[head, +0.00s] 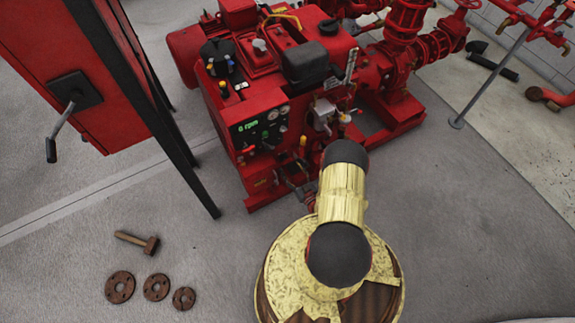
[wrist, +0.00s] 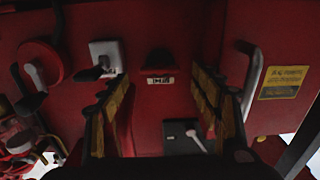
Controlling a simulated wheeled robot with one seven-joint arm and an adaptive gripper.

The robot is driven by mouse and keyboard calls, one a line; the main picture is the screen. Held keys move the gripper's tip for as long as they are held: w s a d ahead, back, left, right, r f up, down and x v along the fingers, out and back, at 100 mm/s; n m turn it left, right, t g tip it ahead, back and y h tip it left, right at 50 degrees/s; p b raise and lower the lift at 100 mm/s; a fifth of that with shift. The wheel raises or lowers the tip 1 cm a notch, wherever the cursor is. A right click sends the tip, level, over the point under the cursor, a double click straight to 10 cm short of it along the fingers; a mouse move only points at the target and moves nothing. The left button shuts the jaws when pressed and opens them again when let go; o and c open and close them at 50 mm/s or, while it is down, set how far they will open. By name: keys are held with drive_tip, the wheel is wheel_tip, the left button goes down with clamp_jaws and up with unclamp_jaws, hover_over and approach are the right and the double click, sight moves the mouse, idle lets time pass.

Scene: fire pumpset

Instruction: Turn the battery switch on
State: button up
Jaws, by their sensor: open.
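In the wrist view my gripper (wrist: 160,85) is open, its two yellow-padded fingers apart with nothing between them, facing a red panel (wrist: 205,35). Ahead, between the fingertips, is a dark knob or cap (wrist: 160,60) with a small label (wrist: 160,79) below it. To the left are a light square plate (wrist: 106,52) with a dark lever and a round red part (wrist: 38,64) with a grey lever. Lower down, a dark plate with a pale lever (wrist: 193,137) shows between the fingers. I cannot tell which is the battery switch. My arm hides the gripper in the head view.
The red pumpset (head: 300,60) has a gauge panel (head: 262,127). A red cabinet (head: 60,30) with a black lever stands left. A hammer (head: 150,244) and three brown discs (head: 156,287) lie on the floor. A grey handle (wrist: 252,82) and yellow label (wrist: 283,82) are right of my gripper.

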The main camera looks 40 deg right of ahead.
sight(287, 163)
drive_tip(key=shift+b+x, duration=0.4)
drive_tip(key=shift+x, duration=1.35)
drive_tip(key=shift+c, duration=0.3)
drive_tip(key=c, duration=1.1)
drive_tip(key=shift+n, duration=0.3)
drive_tip(key=shift+a+f+n, duration=0.1)
drive_tip(key=shift+n, duration=4.2)
drive_tip(key=shift+a+f+n, duration=0.1)
drive_tip(key=shift+n, duration=4.2)
